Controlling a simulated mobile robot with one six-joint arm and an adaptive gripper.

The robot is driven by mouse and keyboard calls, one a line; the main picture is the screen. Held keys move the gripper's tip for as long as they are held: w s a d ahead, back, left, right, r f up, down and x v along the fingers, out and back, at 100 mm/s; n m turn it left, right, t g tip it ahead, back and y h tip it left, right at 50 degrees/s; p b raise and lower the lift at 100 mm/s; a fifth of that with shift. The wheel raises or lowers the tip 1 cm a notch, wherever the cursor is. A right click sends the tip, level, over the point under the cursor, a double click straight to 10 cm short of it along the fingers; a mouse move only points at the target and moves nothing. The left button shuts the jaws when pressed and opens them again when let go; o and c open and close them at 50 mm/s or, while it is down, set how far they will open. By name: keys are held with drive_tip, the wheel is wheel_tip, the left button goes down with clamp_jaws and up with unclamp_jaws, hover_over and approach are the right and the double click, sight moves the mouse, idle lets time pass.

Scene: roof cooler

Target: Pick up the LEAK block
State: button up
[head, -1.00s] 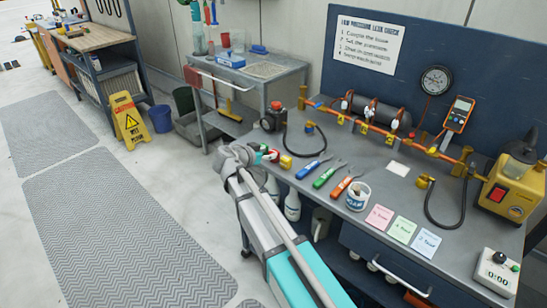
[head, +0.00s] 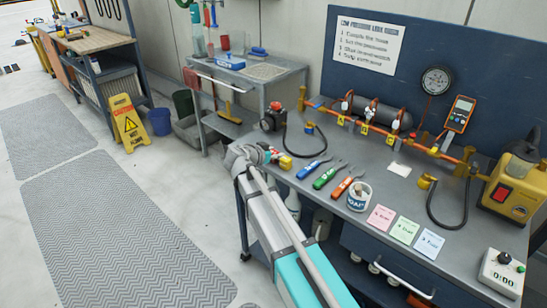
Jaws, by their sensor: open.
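I cannot read the word LEAK on any block in the head view. A small yellow block (head: 285,162) lies on the workbench (head: 350,215) near its left edge. A small red piece shows just beside it, partly hidden by my arm. My gripper (head: 268,153) is at the bench's left edge, close to these pieces, and is open. Its fingers are small and partly covered by the wrist, so I cannot tell whether they touch anything.
A black hose unit (head: 273,118) stands behind. Pink, green and blue cards lie nearer the front. A yellow wet-floor sign (head: 129,122) stands left.

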clamp_jaws()
drive_tip(key=shift+r, duration=0.15)
wheel_tip(320, 180, up, 3)
drive_tip(key=p, duration=0.3)
drive_tip(key=shift+f, duration=0.2)
drive_tip(key=s+d+r+p, duration=0.2)
drive_tip(key=s+r+p, duration=0.8)
drive_tip(key=s, duration=0.3)
drive_tip(key=shift+s+d, duration=0.2)
drive_tip(key=shift+s, duration=0.2)
